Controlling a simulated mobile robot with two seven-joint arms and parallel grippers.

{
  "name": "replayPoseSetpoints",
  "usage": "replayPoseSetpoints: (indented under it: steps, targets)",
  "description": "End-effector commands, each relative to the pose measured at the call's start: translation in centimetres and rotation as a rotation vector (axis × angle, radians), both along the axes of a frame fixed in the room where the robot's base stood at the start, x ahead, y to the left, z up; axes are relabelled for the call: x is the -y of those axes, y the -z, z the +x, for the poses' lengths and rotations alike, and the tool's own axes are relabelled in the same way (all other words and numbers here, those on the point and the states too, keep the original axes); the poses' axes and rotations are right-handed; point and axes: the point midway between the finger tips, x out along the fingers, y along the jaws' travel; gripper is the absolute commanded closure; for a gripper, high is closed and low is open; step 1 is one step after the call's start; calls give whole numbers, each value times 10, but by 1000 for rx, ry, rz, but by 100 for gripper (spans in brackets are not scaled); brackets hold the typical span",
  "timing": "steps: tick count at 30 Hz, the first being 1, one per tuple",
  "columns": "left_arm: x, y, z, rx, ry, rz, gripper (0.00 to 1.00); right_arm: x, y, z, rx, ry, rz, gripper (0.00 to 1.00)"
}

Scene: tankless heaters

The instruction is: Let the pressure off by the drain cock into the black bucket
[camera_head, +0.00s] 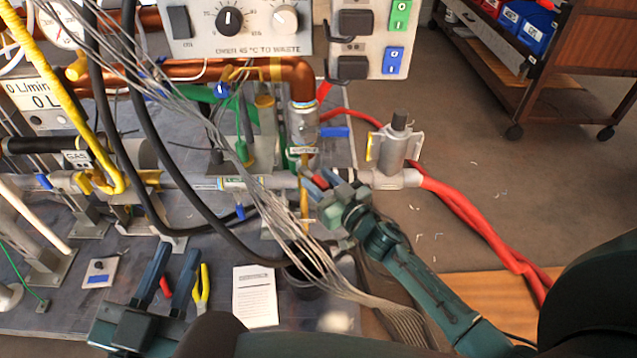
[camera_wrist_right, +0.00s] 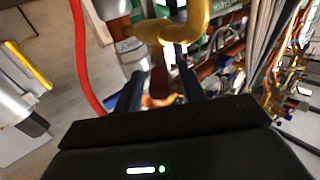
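The drain cock (camera_head: 304,150) hangs below the copper pipe, with a small label and a brass spout under it. A red handle shows at my right gripper (camera_head: 318,184), beside the spout. In the right wrist view a dark red handle (camera_wrist_right: 158,82) stands between the fingers of my right gripper (camera_wrist_right: 160,75), with gaps on both sides. That gripper looks open around it. The black bucket (camera_head: 304,284) is below the spout, partly hidden by grey cables. My left gripper (camera_head: 176,250) is open and empty at the lower left.
A bundle of grey cables (camera_head: 275,215) crosses in front of the bucket and beside my right arm. A printed sheet (camera_head: 255,296) and yellow-handled pliers (camera_head: 202,290) lie on the bench near my left gripper. Red hoses (camera_head: 465,207) run off to the right. A cart (camera_head: 545,75) stands behind.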

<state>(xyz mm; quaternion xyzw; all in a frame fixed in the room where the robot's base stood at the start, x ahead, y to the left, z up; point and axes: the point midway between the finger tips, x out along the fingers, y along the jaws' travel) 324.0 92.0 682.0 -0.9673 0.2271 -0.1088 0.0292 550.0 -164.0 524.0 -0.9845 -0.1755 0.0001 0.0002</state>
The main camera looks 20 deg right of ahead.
Motion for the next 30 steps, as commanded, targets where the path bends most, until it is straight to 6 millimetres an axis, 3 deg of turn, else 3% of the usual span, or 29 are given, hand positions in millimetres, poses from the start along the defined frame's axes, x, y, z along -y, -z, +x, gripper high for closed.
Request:
replayPoseSetpoints:
  steps: [12,26,30]
  targets:
    - [1,-1,0,0,4,-10,75,-3,0,8,0,0,0,61]
    - [1,-1,0,2,5,-8,75,-3,0,7,0,0,0,98]
    - [1,-1,0,2,5,-8,75,-3,0,7,0,0,0,100]
